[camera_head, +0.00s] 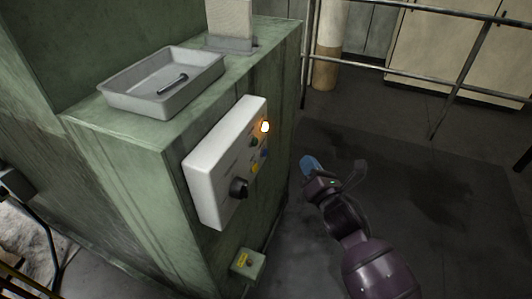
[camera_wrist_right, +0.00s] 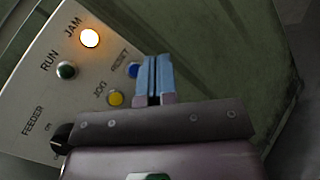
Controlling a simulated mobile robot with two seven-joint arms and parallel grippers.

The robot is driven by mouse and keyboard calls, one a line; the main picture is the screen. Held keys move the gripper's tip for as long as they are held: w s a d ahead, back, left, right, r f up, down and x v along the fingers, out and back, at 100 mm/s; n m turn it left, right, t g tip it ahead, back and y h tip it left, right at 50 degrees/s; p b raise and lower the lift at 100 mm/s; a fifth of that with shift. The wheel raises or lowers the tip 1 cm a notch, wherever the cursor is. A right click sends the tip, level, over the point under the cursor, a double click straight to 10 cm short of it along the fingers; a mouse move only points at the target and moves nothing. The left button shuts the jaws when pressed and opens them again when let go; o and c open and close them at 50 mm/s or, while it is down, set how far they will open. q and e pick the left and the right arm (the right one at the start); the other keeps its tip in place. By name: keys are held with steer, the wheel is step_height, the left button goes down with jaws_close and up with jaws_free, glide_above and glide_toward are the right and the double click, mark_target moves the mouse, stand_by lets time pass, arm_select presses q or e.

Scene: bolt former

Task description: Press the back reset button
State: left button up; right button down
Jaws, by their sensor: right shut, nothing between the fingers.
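The white control panel (camera_head: 218,170) is on the side of the green machine. Its blue button (camera_head: 265,153), beside the RESET label, also shows in the right wrist view (camera_wrist_right: 132,70), partly covered by my fingers. My right gripper (camera_head: 308,162) is shut and empty, with blue fingers, to the right of the panel in the head view. In the right wrist view its fingertips (camera_wrist_right: 154,58) overlap the button's right edge. I cannot tell whether they touch it. My left gripper is not in view.
The JAM lamp (camera_wrist_right: 89,38) glows orange. A green RUN button (camera_wrist_right: 66,70), a yellow JOG button (camera_wrist_right: 115,98) and a black FEEDER knob (camera_head: 238,187) share the panel. A grey tray (camera_head: 130,101) holding a bolt-like piece is on the machine top. Railings (camera_head: 400,72) stand behind.

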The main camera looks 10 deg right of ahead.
mark_target(264, 153)
steer(key=w+a+b, duration=0.1)
steer(key=w+a, duration=0.3)
steer(key=a, duration=0.2)
steer(key=shift+w+a+b, duration=0.15)
steer(key=shift+a+b, duration=0.05)
steer(key=shift+b, duration=0.2)
stand_by(1.1)
stand_by(0.3)
stand_by(0.3)
